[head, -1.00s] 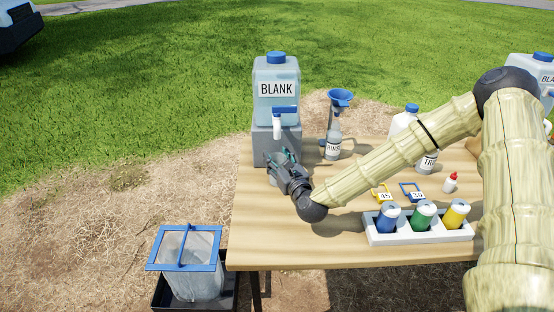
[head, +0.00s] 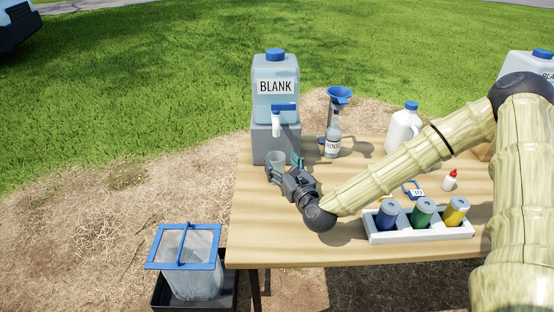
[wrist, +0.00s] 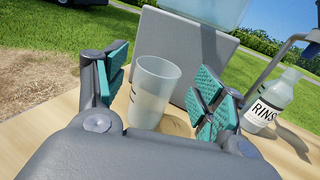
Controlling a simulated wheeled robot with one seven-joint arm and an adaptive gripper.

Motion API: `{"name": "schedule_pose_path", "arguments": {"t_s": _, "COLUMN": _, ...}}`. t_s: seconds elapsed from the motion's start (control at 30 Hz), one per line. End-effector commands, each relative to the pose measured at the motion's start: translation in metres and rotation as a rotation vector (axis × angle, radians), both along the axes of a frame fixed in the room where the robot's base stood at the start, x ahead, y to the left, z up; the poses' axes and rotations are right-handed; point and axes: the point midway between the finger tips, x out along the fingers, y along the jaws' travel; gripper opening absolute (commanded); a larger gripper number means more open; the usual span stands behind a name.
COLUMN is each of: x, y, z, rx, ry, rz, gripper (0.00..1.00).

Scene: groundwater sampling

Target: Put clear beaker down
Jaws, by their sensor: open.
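The clear beaker (wrist: 155,90) stands upright on the wooden table between my open fingers in the wrist view, with a visible gap to the finger pads on both sides. It also shows in the head view (head: 276,160), in front of the grey stand under the BLANK container. My gripper (wrist: 160,85) is open around the beaker; in the head view my gripper (head: 285,171) is just on its near side, low over the table. The beaker's base is partly hidden by my gripper in both views.
The BLANK container (head: 276,90) with its tap sits on a grey stand (head: 262,146) behind the beaker. The RINSE bottle (head: 332,145) with a blue funnel is to the right. A white rack (head: 400,237) of coloured bottles is at front right. Front-left table is clear.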

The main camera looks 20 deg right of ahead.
Motion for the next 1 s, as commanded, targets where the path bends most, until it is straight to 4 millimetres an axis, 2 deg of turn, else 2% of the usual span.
{"name": "schedule_pose_path", "arguments": {"t_s": 0.2, "x": -0.040, "y": -0.005, "z": -0.001, "rx": 0.003, "ry": 0.001, "rz": -0.001, "gripper": 0.69}}
{"name": "schedule_pose_path", "arguments": {"t_s": 0.43, "x": -0.069, "y": -0.008, "z": 0.000, "rx": 0.002, "ry": -0.001, "rz": -0.001, "gripper": 0.69}}
{"name": "schedule_pose_path", "arguments": {"t_s": 0.63, "x": -0.078, "y": -0.010, "z": 0.000, "rx": 0.000, "ry": -0.001, "rz": -0.001, "gripper": 0.69}}
{"name": "schedule_pose_path", "arguments": {"t_s": 1.0, "x": -0.078, "y": -0.009, "z": 0.000, "rx": 0.000, "ry": -0.001, "rz": -0.001, "gripper": 0.69}}
